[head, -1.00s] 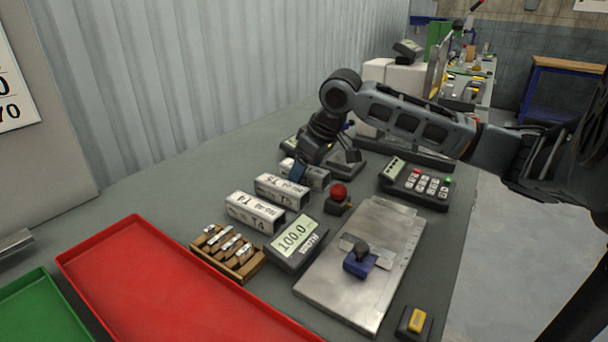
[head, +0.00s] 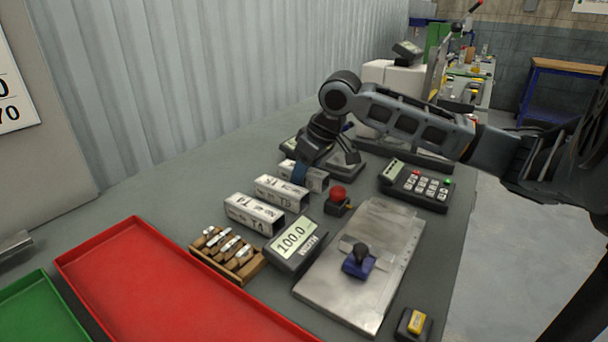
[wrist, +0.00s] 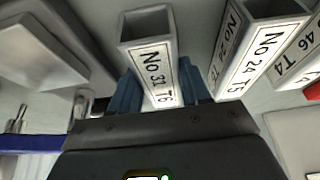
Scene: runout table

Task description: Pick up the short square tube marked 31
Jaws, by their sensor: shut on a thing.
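The short square tube marked No 31 T6 (wrist: 150,62) is between the blue fingers of my gripper (wrist: 158,88) in the wrist view. My gripper is shut on it. In the head view this tube (head: 316,179) is the farthest of three white square tubes, and my gripper (head: 302,172) hides part of it from above. It looks to be at table level; I cannot tell whether it is clear of the surface. The tube marked No 24 (wrist: 259,50) stands close to its right in the wrist view.
Two other white tubes (head: 282,192) (head: 254,212) lie nearer in the row. A red tray (head: 150,290) and a green tray (head: 35,310) lie at the front left.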

